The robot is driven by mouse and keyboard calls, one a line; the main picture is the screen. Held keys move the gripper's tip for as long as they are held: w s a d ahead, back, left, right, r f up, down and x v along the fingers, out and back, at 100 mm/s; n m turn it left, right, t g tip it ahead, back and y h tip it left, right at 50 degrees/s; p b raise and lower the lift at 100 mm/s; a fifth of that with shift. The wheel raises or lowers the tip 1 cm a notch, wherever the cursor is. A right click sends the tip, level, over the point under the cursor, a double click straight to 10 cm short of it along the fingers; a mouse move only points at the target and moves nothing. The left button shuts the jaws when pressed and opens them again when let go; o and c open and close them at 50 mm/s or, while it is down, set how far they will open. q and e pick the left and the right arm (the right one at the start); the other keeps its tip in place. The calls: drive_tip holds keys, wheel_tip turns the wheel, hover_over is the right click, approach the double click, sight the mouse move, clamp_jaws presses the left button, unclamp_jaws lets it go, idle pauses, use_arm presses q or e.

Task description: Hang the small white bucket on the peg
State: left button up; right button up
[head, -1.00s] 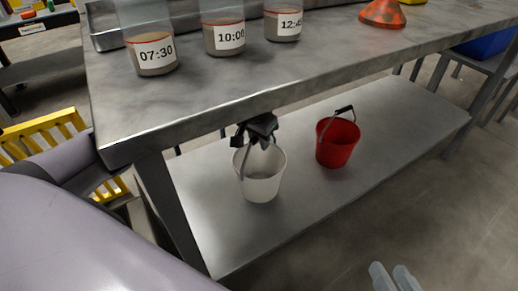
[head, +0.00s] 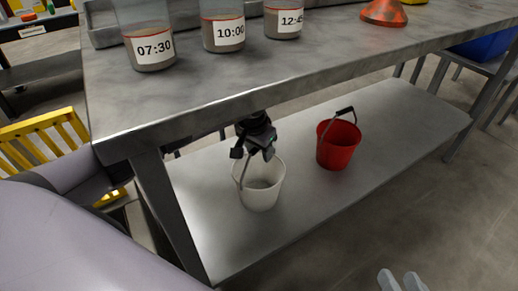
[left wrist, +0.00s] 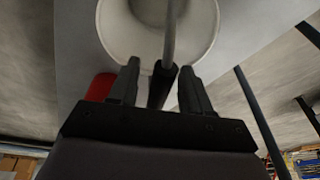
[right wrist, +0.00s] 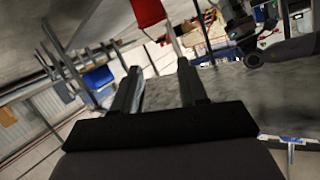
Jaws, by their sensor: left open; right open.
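The small white bucket (head: 262,192) stands upright on the lower shelf under the steel table. My left gripper (head: 257,150) is at its rim, partly covering the rim and handle. In the left wrist view the bucket (left wrist: 205,25) opens toward the camera. Its raised handle (left wrist: 169,40), with a dark grip (left wrist: 160,88), lies between the two spread fingers (left wrist: 160,68), and the gripper is open. My right gripper (head: 402,280) is low at the front, away from the table; in the right wrist view it is open and empty (right wrist: 160,75). I cannot make out the peg.
A red bucket (head: 338,148) with a dark-gripped handle stands on the shelf (head: 400,115), right of the white one. The tabletop (head: 330,55) hangs above the left gripper, with labelled beakers (head: 152,47) on it. A table leg (head: 175,210) stands at left. The shelf's right part is clear.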

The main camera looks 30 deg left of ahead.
use_arm(q)
drive_tip(key=p+v, duration=0.2)
drive_tip(key=v, duration=0.4)
drive_tip(key=shift+r, duration=0.4)
drive_tip(key=shift+s+r+p, duration=0.15)
drive_tip(key=shift+r+p, duration=0.15)
drive_tip(key=shift+r, duration=0.1)
use_arm(e)
drive_tip(key=shift+w+a+m+g, duration=0.1)
drive_tip(key=shift+a+m+g, duration=0.2)
drive_tip(key=shift+a+g, duration=0.2)
